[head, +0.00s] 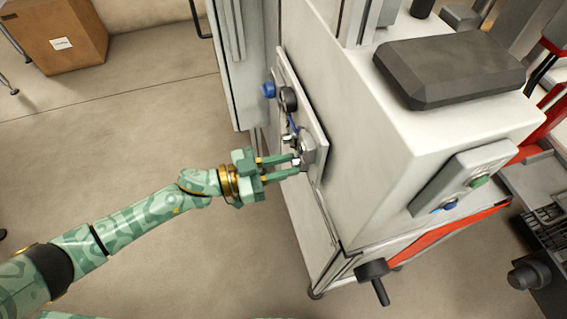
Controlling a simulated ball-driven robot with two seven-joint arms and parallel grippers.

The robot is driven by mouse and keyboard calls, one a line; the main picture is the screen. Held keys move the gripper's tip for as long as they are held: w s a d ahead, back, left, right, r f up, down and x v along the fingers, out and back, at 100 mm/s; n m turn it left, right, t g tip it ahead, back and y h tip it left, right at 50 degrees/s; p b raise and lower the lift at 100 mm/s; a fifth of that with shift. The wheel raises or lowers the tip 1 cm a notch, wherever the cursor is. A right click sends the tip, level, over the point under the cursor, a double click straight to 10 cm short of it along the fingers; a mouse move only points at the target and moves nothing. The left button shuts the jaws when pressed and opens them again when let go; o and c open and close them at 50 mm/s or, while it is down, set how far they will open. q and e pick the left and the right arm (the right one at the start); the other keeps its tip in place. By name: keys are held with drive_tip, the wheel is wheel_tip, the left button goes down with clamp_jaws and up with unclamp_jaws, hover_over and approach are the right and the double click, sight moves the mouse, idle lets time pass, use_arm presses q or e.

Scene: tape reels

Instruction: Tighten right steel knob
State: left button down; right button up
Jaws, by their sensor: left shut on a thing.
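My left gripper (298,164) reaches in from the left with its green fingers at the steel knob (308,149) on the machine's side panel (316,128). The fingers are closed on part of this knob, low on the panel. Fingertips cover some of the knob, so its exact turn cannot be told. Above it on the same panel are a black knob (288,99) and a blue knob (268,89). My right gripper is not in view.
The white machine cabinet (400,150) fills the middle and right, with a dark grey pad (450,68) on top. A black handle (373,273) sticks out low in front. A cardboard box (58,36) stands far left.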

use_arm(q)
drive_tip(key=m, duration=0.4)
drive_tip(key=shift+m, duration=0.3)
drive_tip(key=m, duration=0.4)
drive_tip(key=shift+m, duration=0.4)
drive_tip(key=c, duration=1.2)
unclamp_jaws()
drive_tip(key=shift+c, duration=0.2)
drive_tip(key=shift+a, duration=0.15)
drive_tip(key=p+v, duration=0.1)
drive_tip(key=v, duration=1.5)
drive_tip(key=shift+p, duration=0.3)
